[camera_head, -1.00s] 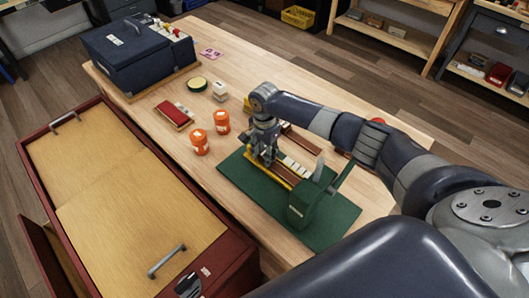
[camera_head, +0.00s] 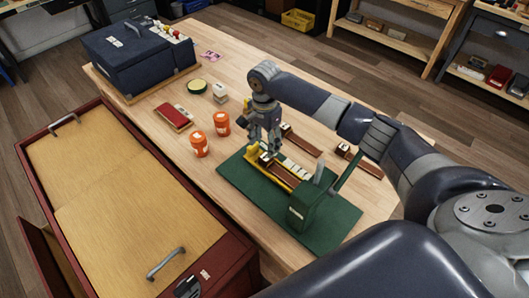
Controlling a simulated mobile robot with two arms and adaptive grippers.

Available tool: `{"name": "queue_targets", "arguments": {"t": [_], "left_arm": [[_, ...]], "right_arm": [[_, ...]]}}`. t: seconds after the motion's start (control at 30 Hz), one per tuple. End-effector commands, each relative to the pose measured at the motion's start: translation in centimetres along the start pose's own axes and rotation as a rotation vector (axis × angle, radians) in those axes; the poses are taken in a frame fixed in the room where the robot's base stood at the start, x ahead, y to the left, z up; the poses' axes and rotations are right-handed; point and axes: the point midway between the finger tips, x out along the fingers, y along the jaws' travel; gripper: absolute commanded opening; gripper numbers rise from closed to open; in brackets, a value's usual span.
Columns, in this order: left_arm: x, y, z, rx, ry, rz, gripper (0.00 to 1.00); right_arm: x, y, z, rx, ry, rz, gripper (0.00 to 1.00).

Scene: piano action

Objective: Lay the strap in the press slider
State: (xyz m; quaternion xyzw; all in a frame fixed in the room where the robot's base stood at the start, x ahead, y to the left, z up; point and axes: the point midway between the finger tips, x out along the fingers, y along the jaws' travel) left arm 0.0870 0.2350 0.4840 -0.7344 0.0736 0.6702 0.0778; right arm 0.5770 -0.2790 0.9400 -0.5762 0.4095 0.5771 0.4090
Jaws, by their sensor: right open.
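The green press (camera_head: 301,208) stands on a dark green mat (camera_head: 236,180). Its yellow slider (camera_head: 281,178) runs back to the left, with a row of pale blocks (camera_head: 298,170) beside it. My right gripper (camera_head: 268,151) points down just above the far end of the slider, with its fingers open. A small brown piece (camera_head: 267,159) shows in the slider's far end below the fingers; I cannot tell whether it is the strap. The gripper partly hides this end. My left gripper is not in view.
Brown strips with pale ends (camera_head: 303,141) lie behind the press, another (camera_head: 361,159) to the right. A dark blue box (camera_head: 138,55) is at the far left.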

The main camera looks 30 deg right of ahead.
Motion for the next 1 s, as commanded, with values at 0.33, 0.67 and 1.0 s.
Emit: {"name": "queue_targets", "arguments": {"t": [0.33, 0.67, 1.0], "left_arm": [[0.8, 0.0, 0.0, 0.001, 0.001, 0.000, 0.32], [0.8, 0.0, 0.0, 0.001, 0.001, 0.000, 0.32], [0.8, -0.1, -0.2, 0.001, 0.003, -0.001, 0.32]], "right_arm": [[-5.0, 0.0, 0.0, 0.000, 0.000, 0.000, 0.53], [-5.4, 0.0, 0.0, 0.001, -0.001, 0.001, 0.53], [-5.3, 0.0, 0.0, 0.000, -0.001, 0.001, 0.53]]}}
